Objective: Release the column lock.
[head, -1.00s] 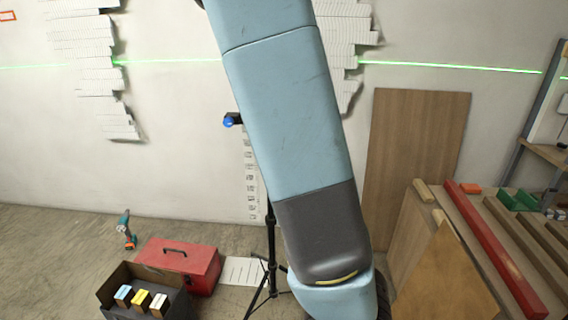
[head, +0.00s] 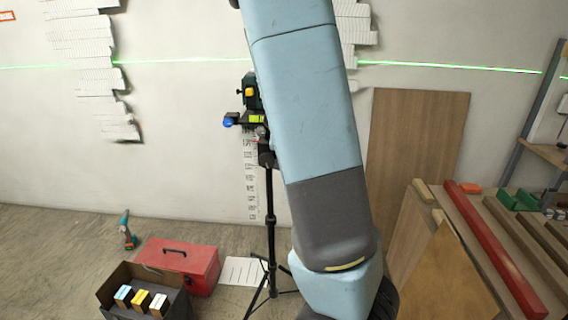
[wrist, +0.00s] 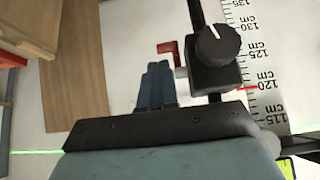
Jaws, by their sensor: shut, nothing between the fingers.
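My gripper (wrist: 158,66) shows in the wrist view with its two blue fingers together and nothing between them. Just beyond the fingertips is a small red lever (wrist: 170,47), beside a black block with a round dial knob (wrist: 217,45). Whether the fingertips touch the lever I cannot tell. A dark column (wrist: 195,12) runs into the block. In the head view the black tripod (head: 270,195) stands near the wall with a laser head (head: 251,92) on top and a blue knob (head: 230,120) at its left. My arm hides the gripper there.
A centimetre scale (wrist: 262,75) stands behind the block, with a red pointer near 120. A red toolbox (head: 190,262), an open dark box (head: 125,290) and a drill (head: 126,230) lie left on the floor. A plywood board (head: 415,140) leans right.

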